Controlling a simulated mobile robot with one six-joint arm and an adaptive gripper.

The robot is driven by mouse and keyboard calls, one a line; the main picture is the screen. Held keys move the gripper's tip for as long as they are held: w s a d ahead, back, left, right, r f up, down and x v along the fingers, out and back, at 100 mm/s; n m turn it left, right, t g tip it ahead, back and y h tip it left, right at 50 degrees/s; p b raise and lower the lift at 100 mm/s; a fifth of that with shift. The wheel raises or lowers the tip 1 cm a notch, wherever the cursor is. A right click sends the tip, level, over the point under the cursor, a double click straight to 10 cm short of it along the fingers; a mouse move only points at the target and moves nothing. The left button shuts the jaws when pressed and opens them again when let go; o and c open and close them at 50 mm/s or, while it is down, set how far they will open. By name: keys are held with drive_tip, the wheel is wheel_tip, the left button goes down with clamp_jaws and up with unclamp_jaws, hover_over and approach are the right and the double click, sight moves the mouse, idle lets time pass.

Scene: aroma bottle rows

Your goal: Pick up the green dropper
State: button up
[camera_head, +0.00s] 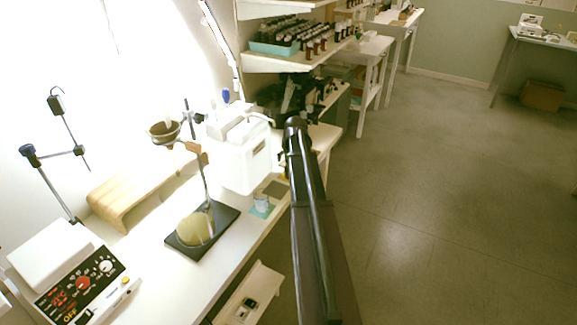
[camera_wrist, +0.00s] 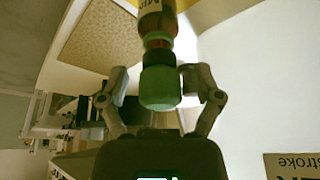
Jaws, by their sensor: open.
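The green dropper (camera_wrist: 160,88) shows in the middle of the wrist view, a rounded green bulb with a dark collar. It lines up with an amber bottle (camera_wrist: 157,20) with a pale label at the top edge. My gripper (camera_wrist: 156,76) is open, with one finger on each side of the dropper. Gaps seem to remain between the fingers and the bulb. In the head view my dark arm reaches toward the bench, and I cannot make out the dropper or the fingers there.
In the head view a white bench (camera_head: 160,270) carries a white boxy device (camera_head: 238,155), a stand with a round flask (camera_head: 196,228) and a hotplate (camera_head: 75,280). Shelves with rows of dark bottles (camera_head: 300,35) stand behind. The floor (camera_head: 440,180) at right is clear.

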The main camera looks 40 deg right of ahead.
idle(0.5)
drive_tip(key=c, duration=0.8)
